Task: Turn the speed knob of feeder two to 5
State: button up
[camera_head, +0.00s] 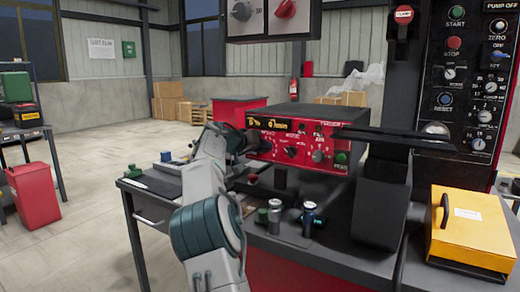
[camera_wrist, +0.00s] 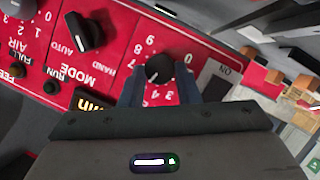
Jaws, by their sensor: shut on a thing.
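The red control panel (camera_head: 290,140) is on the front of a dark box on the bench. In the wrist view it appears turned round, with upside-down lettering. A black speed knob (camera_wrist: 158,68) with a ring of numbers sits between the two fingers of my gripper (camera_wrist: 160,74), which is shut on it. A white mark shows on the knob; which number it points to is unclear. In the head view my gripper (camera_head: 238,143) is at the panel's left end and hides the knob. The feeder number is not readable.
A black mode knob (camera_wrist: 85,32) is beside the held knob. More knobs and a green button (camera_head: 341,158) are further right on the panel. Cans (camera_head: 309,217) stand on the bench below. A dark column (camera_head: 385,190) and a yellow box (camera_head: 470,230) are to the right.

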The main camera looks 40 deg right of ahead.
jog(key=shift+s+d, duration=0.1)
jog(key=shift+s, duration=0.05)
jog(key=o, duration=1)
jog(key=shift+d, duration=0.15)
jog(key=shift+a, duration=0.25)
jog(key=v, duration=1.3)
jog(key=shift+a+r, duration=0.2)
jog(key=shift+a, duration=0.05)
